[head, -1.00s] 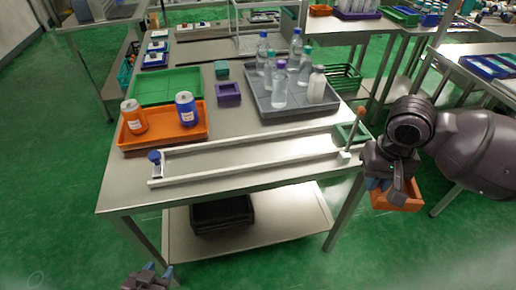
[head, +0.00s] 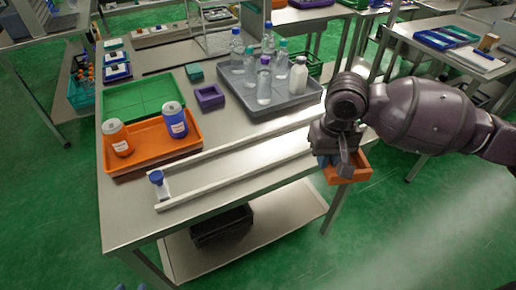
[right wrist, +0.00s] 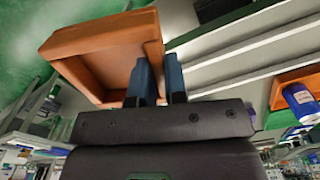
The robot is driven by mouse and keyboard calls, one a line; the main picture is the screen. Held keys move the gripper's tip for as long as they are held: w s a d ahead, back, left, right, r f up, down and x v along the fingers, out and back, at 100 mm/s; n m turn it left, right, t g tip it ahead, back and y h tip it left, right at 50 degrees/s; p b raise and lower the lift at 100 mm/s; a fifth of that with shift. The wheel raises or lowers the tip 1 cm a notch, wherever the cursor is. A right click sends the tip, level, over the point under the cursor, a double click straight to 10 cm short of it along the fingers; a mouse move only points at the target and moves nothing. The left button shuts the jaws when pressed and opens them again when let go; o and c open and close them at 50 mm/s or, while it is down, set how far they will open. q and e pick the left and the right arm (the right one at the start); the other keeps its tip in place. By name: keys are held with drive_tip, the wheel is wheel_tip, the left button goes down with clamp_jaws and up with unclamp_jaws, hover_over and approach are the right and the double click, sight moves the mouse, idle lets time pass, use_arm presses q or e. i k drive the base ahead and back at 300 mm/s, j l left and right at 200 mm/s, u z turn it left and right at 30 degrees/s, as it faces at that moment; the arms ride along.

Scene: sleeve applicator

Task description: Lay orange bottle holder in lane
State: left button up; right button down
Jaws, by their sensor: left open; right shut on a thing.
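The orange bottle holder (head: 352,167) is a small open box off the table's right end. It shows large in the right wrist view (right wrist: 88,45), tilted, with its hollow side visible. My right gripper (head: 335,163) is shut on one wall of it; the blue fingers show in the right wrist view (right wrist: 158,80). The lane (head: 232,166) is the bare strip between two pale rails along the table's front. My right arm hides the lane's right end. The holder is apart from the lane. My left gripper (head: 131,287) barely shows its fingertips at the bottom edge, open and empty.
An orange tray (head: 150,158) with an orange can and a blue can stands behind the lane's left part. A blue knob (head: 156,177) stands at the lane's left end. A grey tray (head: 262,108) with several bottles is behind, near a purple holder (head: 210,97).

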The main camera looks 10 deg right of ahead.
sight(234, 163)
drive_tip(key=i+j, duration=0.1)
drive_tip(key=j, duration=0.7)
drive_tip(key=i+j, duration=0.1)
drive_tip(key=j, duration=0.7)
